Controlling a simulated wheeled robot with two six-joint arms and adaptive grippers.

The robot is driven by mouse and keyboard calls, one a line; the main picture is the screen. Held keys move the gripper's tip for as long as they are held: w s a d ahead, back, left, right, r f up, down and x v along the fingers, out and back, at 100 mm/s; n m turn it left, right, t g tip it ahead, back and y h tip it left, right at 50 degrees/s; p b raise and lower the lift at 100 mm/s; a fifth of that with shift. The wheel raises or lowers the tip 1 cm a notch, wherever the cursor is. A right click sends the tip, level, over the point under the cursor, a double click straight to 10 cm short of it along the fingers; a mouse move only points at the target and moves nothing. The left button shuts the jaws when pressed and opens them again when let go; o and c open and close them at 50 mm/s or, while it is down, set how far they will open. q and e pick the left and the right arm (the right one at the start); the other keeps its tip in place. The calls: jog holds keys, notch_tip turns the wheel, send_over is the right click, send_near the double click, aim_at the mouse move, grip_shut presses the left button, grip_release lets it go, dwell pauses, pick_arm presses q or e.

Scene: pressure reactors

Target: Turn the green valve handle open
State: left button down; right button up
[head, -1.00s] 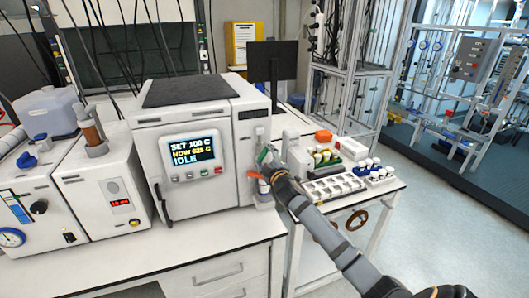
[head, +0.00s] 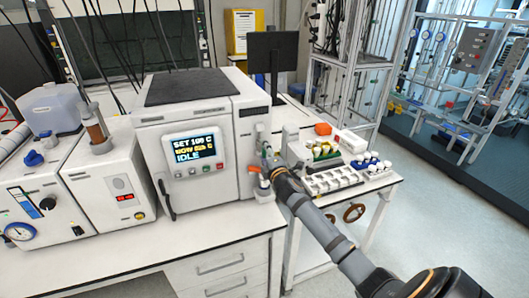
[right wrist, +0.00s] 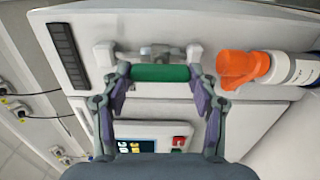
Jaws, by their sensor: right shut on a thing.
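The green valve handle (right wrist: 160,73) shows in the right wrist view as a short bar on a grey metal valve stem (right wrist: 155,52), at the front of the white reactor box. My right gripper (right wrist: 158,72) has a finger at each end of the bar and is shut on it. In the head view my right gripper (head: 268,161) is at the right part of the reactor's front (head: 252,150), and it mostly hides the handle there. The reactor's screen (head: 190,148) reads SET 100 C and IDLE. My left gripper is not in view.
An orange-capped bottle (right wrist: 245,69) is close beside the gripper; it also stands below it in the head view (head: 263,188). The bench front (head: 190,245) is clear.

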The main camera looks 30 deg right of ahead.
jog(key=shift+f, duration=0.1)
jog(key=o, duration=1.1)
jog(key=shift+o, duration=0.2)
jog(key=v, duration=1.2)
jog(key=shift+a, duration=0.1)
